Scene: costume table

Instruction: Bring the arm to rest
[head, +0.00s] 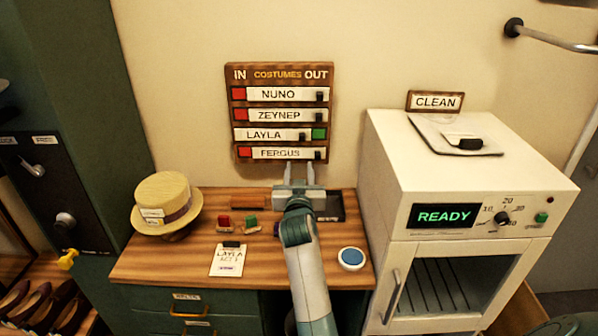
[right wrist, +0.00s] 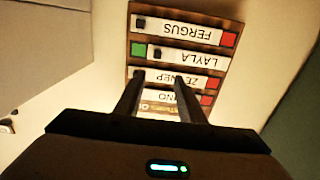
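My right gripper (head: 299,172) is raised over the back of the wooden table, just below the costumes board (head: 279,73) on the wall. In the right wrist view its two fingers (right wrist: 160,95) are apart with nothing between them, and the board (right wrist: 190,10) shows upside down beyond them. The board has name sliders for Nuno, Zeynep, Layla and Fergus. The Layla slider (head: 272,134) sits to the left with a green square at its right. The other rows show red squares at the left. My left gripper is not in view.
A straw hat (head: 166,197) stands at the table's left. A Layla card (head: 228,260), small red and green pieces (head: 224,221) and a blue round pad (head: 351,258) lie on the table (head: 170,262). A white cabinet (head: 385,170) reading READY stands close on the right.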

